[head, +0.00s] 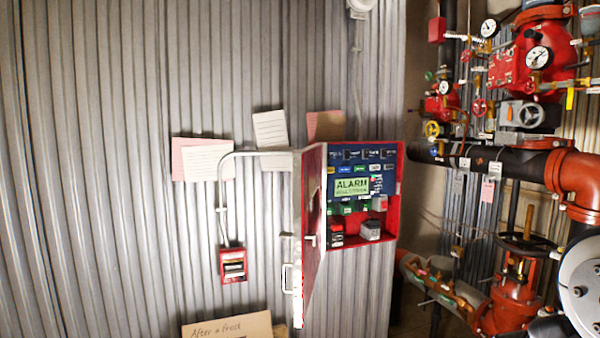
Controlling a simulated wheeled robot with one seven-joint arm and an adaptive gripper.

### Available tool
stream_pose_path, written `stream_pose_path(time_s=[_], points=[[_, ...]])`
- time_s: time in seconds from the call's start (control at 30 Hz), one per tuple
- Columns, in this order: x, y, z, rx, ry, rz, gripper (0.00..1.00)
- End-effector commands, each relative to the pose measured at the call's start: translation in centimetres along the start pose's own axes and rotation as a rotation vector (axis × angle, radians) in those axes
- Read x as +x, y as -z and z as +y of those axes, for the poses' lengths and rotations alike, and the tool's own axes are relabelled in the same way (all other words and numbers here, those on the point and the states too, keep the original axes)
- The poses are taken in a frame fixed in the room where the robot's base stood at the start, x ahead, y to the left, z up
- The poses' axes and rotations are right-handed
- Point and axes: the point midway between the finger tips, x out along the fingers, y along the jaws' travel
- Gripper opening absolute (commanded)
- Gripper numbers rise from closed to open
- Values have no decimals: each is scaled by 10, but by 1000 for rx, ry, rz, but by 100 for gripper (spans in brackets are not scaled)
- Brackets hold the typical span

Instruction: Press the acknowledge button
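A red alarm panel (392,222) hangs on the corrugated wall, with its door (313,225) swung open to the left. Inside is a blue face with a lit green display (351,188) reading "ALARM" over a smaller line I cannot read. Rows of small coloured buttons and labels sit above and below the display. Green ones (347,209) and a pale one (379,203) show below it. The labels are too small to tell which is the acknowledge button. My gripper is not in view.
A small red call box (233,265) hangs left of the panel on a grey conduit (221,190). Papers are pinned above. A cardboard sign (228,328) stands below. Red valves, gauges and black pipes (500,160) crowd the right, with a pale round disc (582,282) at the edge.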

Motion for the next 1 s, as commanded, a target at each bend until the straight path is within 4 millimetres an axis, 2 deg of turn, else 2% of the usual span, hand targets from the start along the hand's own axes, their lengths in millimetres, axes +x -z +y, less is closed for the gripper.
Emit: stream_pose_path(time_s=[0.07,0.17,0.2,1.0], points=[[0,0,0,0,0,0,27],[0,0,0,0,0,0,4],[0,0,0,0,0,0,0],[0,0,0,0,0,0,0]])
